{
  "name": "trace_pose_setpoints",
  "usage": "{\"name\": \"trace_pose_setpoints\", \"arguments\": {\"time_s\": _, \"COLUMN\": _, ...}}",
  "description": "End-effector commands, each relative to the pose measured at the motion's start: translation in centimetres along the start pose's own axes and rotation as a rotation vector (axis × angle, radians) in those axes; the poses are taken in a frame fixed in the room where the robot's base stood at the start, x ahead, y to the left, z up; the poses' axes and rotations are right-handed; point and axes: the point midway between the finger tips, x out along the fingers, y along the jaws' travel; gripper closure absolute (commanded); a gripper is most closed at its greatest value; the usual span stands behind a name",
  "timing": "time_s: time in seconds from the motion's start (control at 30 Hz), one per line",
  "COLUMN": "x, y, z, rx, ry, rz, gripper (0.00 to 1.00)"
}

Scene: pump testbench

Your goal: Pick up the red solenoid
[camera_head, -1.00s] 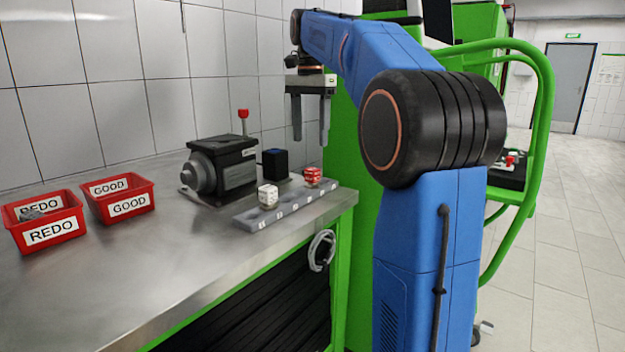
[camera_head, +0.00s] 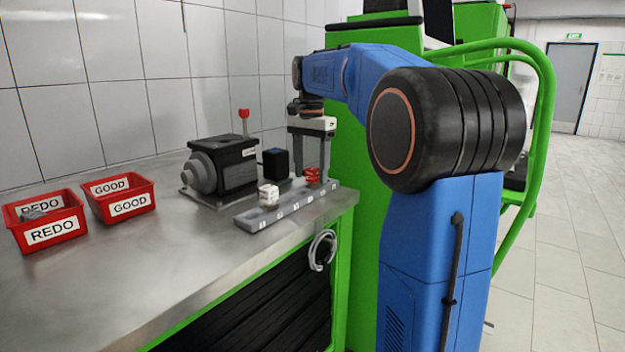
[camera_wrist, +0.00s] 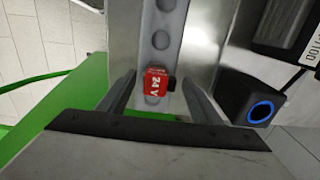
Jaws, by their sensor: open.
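The red solenoid (camera_head: 313,176) sits at the right part of the grey slotted rack on the bench. In the wrist view the red solenoid (camera_wrist: 156,80) shows a "24 V" label and lies between the two fingers. My gripper (camera_head: 311,178) is open and lowered over it, one finger on each side. The wrist view shows both fingers of my gripper (camera_wrist: 157,88) apart, with gaps to the solenoid. A white solenoid (camera_head: 268,194) sits further left in the same rack (camera_head: 290,209).
A dark pump (camera_head: 222,168) with a red-knobbed lever stands behind the rack. A small black box (camera_head: 276,163) with a blue top is close to my gripper's left. Red REDO (camera_head: 48,234) and GOOD (camera_head: 128,205) bins stand at the left. The bench front is clear.

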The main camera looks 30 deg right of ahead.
Motion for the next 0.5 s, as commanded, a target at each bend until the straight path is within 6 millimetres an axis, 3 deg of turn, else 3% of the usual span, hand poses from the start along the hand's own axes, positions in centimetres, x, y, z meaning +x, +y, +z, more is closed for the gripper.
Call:
{"name": "trace_pose_setpoints", "arguments": {"time_s": 0.2, "x": 0.02, "y": 0.0, "z": 0.0, "rx": 0.0, "ry": 0.0, "rz": 0.0, "gripper": 0.43}}
{"name": "trace_pose_setpoints", "arguments": {"time_s": 0.37, "x": 0.01, "y": 0.0, "z": 0.0, "rx": 0.0, "ry": 0.0, "rz": 0.0, "gripper": 0.79}}
{"name": "trace_pose_setpoints", "arguments": {"time_s": 0.5, "x": -0.02, "y": 0.0, "z": 0.0, "rx": 0.0, "ry": 0.001, "rz": -0.001, "gripper": 0.79}}
